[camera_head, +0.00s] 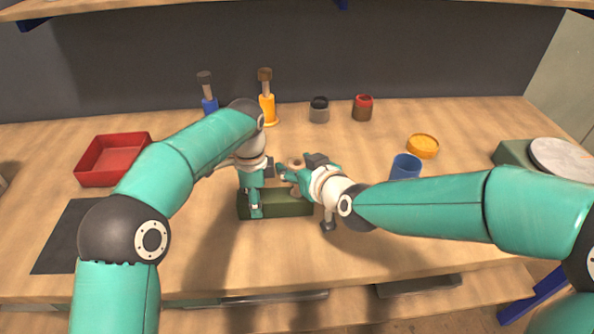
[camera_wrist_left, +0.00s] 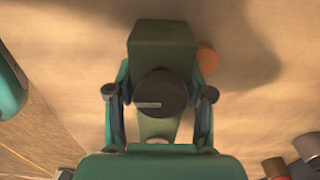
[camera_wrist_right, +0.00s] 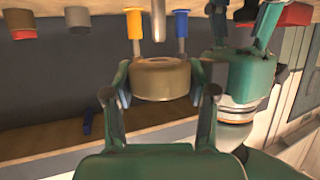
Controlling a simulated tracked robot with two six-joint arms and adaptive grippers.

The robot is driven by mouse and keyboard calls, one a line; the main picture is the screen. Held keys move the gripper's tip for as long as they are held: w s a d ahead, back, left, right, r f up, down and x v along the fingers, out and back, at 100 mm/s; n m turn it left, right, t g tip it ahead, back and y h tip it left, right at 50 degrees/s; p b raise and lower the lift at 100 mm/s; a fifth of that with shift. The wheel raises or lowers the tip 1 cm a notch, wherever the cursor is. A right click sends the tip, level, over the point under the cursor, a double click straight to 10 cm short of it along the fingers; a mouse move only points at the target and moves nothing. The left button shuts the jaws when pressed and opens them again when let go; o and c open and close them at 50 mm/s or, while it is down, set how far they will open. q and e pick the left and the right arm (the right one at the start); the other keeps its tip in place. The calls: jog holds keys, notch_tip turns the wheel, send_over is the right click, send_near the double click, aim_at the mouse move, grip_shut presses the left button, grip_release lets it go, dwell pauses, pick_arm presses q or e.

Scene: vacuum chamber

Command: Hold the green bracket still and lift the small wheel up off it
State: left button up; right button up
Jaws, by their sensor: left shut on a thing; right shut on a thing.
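The dark green bracket (camera_head: 285,204) is a long block on the table, and it also fills the upper middle of the left wrist view (camera_wrist_left: 162,45). My left gripper (camera_head: 254,205) is shut on it, with a finger on either side. A dark round disc (camera_wrist_left: 162,95) shows in front of the bracket in the left wrist view. The small wheel (camera_wrist_right: 160,78) is a brownish drum, held between the fingers of my right gripper (camera_wrist_right: 162,88). A bare metal pin (camera_wrist_right: 158,20) points at it, with a visible gap between them. In the head view, the wheel (camera_head: 296,163) is partly hidden by my right gripper.
A red tray (camera_head: 113,158) and a dark mat (camera_head: 68,240) lie to the left. Blue-handled (camera_head: 209,104) and yellow-handled (camera_head: 267,106) tools, a grey jar (camera_head: 319,110) and a red jar (camera_head: 363,107) stand behind. A blue cup (camera_head: 405,167) and yellow dish (camera_head: 423,146) are at right.

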dwell(0.3)
pick_arm(q)
jog(key=o, duration=1.3)
notch_tip(320, 180, up, 10)
jog(key=shift+w+r, duration=0.15)
jog(key=shift+r, duration=0.7)
